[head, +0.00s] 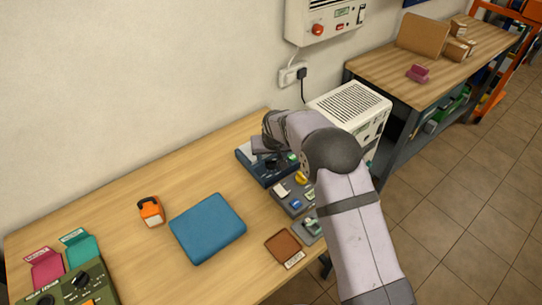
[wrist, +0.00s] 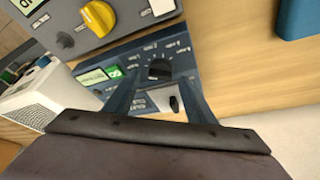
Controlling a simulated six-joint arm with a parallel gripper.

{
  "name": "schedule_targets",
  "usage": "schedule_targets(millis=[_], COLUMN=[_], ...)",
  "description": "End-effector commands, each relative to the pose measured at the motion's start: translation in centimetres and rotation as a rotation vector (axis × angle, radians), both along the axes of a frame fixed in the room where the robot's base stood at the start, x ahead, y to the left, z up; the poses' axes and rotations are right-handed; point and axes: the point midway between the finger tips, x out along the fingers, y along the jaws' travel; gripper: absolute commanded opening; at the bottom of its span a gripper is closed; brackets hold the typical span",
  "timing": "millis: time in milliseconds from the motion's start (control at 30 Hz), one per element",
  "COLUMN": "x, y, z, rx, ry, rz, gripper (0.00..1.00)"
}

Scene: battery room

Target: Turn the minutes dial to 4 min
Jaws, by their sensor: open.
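The blue device (head: 246,166) sits on the wooden table near the wall, partly hidden by my arm. The markings are too small to read, so I cannot tell if this is the minutes dial. My gripper (wrist: 155,92) is open over this face, with one finger on each side of the switch area and the dial just beyond. Contact with the dial is not visible.
A grey device with a yellow knob (wrist: 98,18) lies beside the blue one. A white vented box (head: 350,105) stands behind. A blue pad (head: 207,228), an orange-and-white object (head: 151,211), a brown pad (head: 284,247) and a green device (head: 70,288) share the table.

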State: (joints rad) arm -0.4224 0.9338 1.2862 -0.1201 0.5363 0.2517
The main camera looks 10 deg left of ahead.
Motion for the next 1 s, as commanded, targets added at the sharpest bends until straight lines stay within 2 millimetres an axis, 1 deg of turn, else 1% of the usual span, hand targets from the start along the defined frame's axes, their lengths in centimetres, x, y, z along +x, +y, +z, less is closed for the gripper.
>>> schedule_targets(millis=[100, 400, 433, 467, 500, 600, 867, 1000], x=[0.17, 0.24, 0.24, 0.23, 0.22, 0.22, 0.2, 0.19], y=[0.01, 0.04, 0.04, 0.04, 0.04, 0.04, 0.06, 0.11], z=[-0.46, -0.63, -0.63, -0.62, -0.62, -0.62, -0.69, -0.83], rx=[0.0, 0.0, 0.0, 0.0, 0.0, 0.0, -0.001, -0.001], ry=[0.0, 0.0, 0.0, 0.0, 0.0, 0.0, 0.0, 0.001], rz=[0.0, 0.0, 0.0, 0.0, 0.0, 0.0, -0.011, -0.048], gripper=[0.5, 0.5, 0.48, 0.41, 0.31, 0.09, 0.09, 0.09])
